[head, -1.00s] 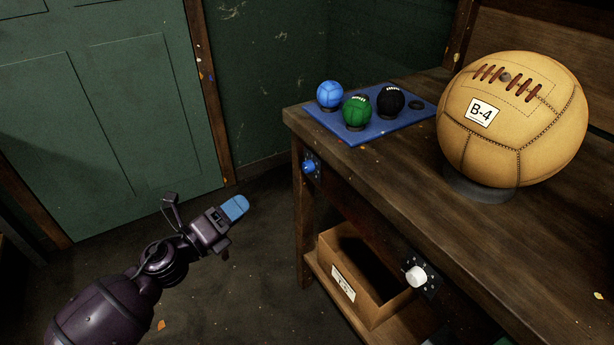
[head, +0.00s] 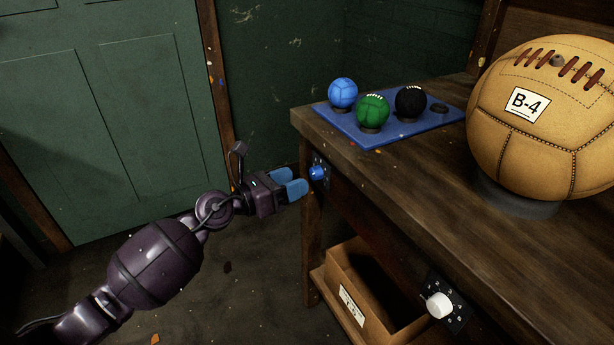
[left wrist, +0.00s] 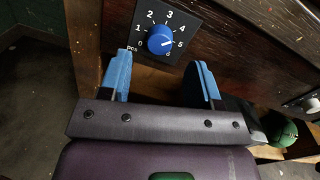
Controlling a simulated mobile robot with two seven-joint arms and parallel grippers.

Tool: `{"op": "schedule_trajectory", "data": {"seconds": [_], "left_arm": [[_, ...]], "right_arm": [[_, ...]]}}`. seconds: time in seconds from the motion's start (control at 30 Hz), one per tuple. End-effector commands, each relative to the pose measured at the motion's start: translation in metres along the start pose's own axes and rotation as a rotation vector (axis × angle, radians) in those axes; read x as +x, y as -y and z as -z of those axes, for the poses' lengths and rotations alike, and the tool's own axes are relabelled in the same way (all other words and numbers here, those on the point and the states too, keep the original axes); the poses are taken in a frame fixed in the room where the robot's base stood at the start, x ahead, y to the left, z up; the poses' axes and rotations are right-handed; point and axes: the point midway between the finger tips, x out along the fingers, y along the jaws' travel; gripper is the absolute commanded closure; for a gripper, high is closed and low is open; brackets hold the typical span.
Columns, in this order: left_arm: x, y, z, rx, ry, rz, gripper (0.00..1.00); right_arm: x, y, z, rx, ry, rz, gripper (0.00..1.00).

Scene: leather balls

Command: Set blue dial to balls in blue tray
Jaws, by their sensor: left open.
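The blue dial (head: 317,172) sits on the front of the bench near its left corner. In the left wrist view the blue dial (left wrist: 160,40) has a 0 to 6 scale marked "pcs", and its white mark appears to point near 5. My left gripper (head: 290,181) is open and empty, with blue fingers just short of the dial. In the left wrist view the dial shows beyond and between the fingertips, apart from them. The blue tray (head: 379,138) on the bench holds a blue ball (head: 342,93), a green ball (head: 373,110) and a black ball (head: 410,101).
One ring (head: 438,107) in the tray is empty. A big tan ball (head: 535,120) labelled B-4 stands on the bench. A white dial (head: 439,305) is on the bench front at right. A cardboard box (head: 345,300) sits on the shelf below.

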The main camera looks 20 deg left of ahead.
Motion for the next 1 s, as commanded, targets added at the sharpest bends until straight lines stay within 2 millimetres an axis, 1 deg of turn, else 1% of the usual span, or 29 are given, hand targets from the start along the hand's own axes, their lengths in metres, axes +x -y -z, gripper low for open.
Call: {"op": "schedule_trajectory", "data": {"seconds": [0.03,0.1,0.3,0.47,0.7,0.77,1.0], "left_arm": [[0.009,0.0,0.001,-0.002,0.001,0.001,0.43],[0.018,0.0,0.001,-0.002,0.0,0.0,0.43],[0.036,0.0,0.002,-0.004,-0.001,0.0,0.43],[0.042,0.0,0.001,-0.002,-0.001,0.0,0.43],[0.042,0.0,0.001,-0.002,-0.001,0.0,0.43],[0.042,0.0,0.001,-0.002,-0.001,0.0,0.5],[0.042,0.0,0.001,-0.002,-0.001,0.0,0.87]], "right_arm": [[0.0,0.0,-0.001,0.001,0.001,0.0,1.0],[0.0,0.0,-0.001,0.002,-0.001,0.0,1.0],[0.0,0.0,-0.002,0.007,-0.004,-0.001,1.0],[0.001,0.0,-0.002,0.009,-0.008,-0.002,1.0],[0.0,0.0,-0.001,0.009,-0.012,-0.003,1.0],[0.0,0.0,-0.001,0.009,-0.013,-0.003,1.0],[0.0,-0.001,0.0,0.008,-0.013,-0.004,1.0]]}}
